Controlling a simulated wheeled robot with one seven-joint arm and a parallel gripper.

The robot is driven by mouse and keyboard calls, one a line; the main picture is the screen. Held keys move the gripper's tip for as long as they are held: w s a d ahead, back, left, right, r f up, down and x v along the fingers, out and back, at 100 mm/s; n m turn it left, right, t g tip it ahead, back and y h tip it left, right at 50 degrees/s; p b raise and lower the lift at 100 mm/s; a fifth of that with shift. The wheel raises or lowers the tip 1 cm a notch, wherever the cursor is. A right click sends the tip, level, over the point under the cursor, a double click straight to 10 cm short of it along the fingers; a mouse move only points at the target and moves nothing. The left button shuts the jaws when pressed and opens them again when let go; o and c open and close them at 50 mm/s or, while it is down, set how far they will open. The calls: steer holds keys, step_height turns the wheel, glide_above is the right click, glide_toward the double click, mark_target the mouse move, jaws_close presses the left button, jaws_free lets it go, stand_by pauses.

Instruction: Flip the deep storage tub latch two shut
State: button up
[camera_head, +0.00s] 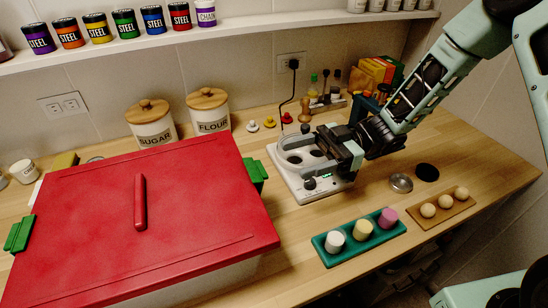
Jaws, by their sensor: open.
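The deep storage tub (205,285) has a red lid (90,220) with a long red handle bar, and fills the left front of the counter. One green latch (19,233) is at the lid's left edge, and another green latch (256,173) is at its right edge. Both stick out beside the lid; I cannot tell which is latch two or whether either is shut. My gripper (338,150) is open, over a white appliance, to the right of the right latch and apart from it. The appliance hides nothing of that latch.
The white appliance (302,192) stands close to the right latch. A teal tray (329,255) with several cups and a wooden egg tray (415,222) lie at right. Sugar (153,128) and flour (211,118) canisters stand behind the tub. A shelf (130,43) of cans runs above.

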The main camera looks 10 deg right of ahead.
mark_target(253, 180)
steer(key=p+x, duration=0.1)
steer(key=x, duration=0.5)
steer(key=shift+a, duration=0.3)
steer(key=shift+s, duration=0.1)
